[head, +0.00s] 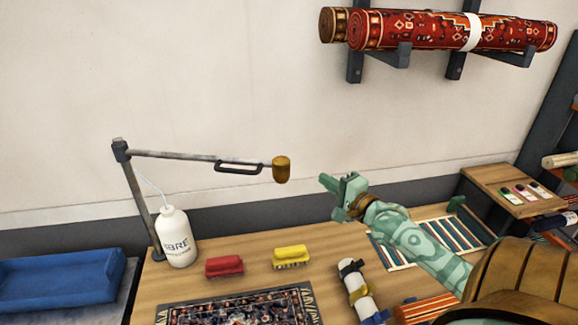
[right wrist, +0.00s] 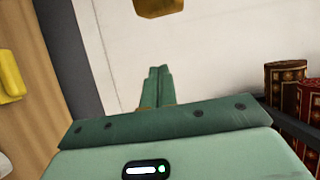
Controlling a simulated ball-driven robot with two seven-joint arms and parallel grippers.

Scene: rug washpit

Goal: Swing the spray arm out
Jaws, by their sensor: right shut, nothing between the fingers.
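The spray arm (head: 190,157) is a grey bar that reaches right from the top of a tilted post (head: 138,200) at the left of the table. A dark handle (head: 238,168) hangs under the bar, and a brass-coloured spray head (head: 281,170) sits at its right end. The spray head also shows at the top edge of the right wrist view (right wrist: 158,7). My right gripper (head: 326,182) is shut and empty, to the right of the spray head and apart from it. Its closed fingers show in the right wrist view (right wrist: 157,75). My left gripper is not in view.
On the wooden table (head: 210,275) stand a white bottle (head: 176,240), a red brush (head: 224,266), a yellow brush (head: 290,256) and a patterned rug (head: 240,308). A blue tray (head: 60,285) is at left. Rolled rugs (head: 420,30) rest on wall brackets above.

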